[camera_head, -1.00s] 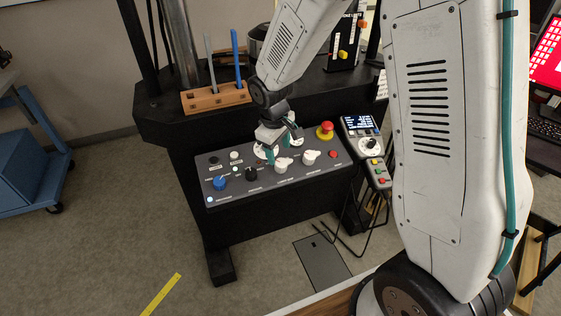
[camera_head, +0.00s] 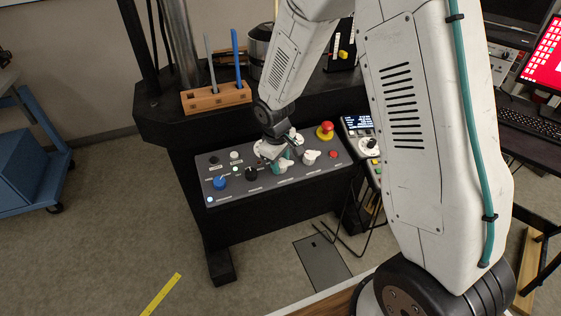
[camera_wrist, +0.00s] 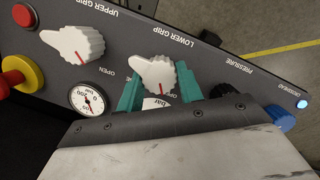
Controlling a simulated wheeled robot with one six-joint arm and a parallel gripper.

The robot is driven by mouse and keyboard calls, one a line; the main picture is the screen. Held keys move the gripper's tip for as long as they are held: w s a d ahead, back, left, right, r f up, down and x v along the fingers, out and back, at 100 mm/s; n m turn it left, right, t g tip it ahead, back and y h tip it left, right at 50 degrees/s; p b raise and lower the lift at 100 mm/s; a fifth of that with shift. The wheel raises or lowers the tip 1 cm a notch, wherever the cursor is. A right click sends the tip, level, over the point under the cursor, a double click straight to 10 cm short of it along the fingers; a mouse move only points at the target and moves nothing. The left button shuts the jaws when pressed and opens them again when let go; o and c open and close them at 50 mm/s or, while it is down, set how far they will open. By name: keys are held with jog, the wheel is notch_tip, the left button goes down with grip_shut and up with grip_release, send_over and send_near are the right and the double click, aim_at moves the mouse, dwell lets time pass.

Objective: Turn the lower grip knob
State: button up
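The lower grip knob (camera_wrist: 155,72) is white and ribbed with a red pointer line, under the label LOWER GRIP, which appears upside down in the wrist view. Its red line points toward the bottom of that picture. My gripper (camera_wrist: 164,80) has its two teal fingers apart, one on each side of this knob. A narrow gap shows on the right side; contact on the left is hard to tell. In the head view my gripper (camera_head: 284,161) is low over the panel and partly hides the knob (camera_head: 281,169).
The upper grip knob (camera_wrist: 76,45) and a pressure gauge (camera_wrist: 87,98) lie beside it. A red emergency stop button (camera_head: 325,130), a black knob (camera_head: 251,174) and a blue knob (camera_head: 220,182) are on the same grey panel (camera_head: 232,197). A pendant (camera_head: 359,125) stands at its right.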

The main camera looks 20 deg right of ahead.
jog(key=shift+m, duration=0.3)
jog(key=m+y, duration=0.1)
jog(key=m, duration=0.3)
jog(key=shift+d, duration=0.15)
jog(key=m+y, duration=0.1)
jog(key=m, duration=0.3)
jog(key=shift+s+d+m, duration=0.1)
jog(key=shift+m, duration=0.2)
jog(key=m+y, duration=0.1)
jog(key=m, duration=0.4)
jog(key=shift+s, duration=0.1)
jog(key=shift+o, duration=0.2)
jog(key=shift+m+t+y, duration=0.3)
jog(key=shift+m, duration=1.3)
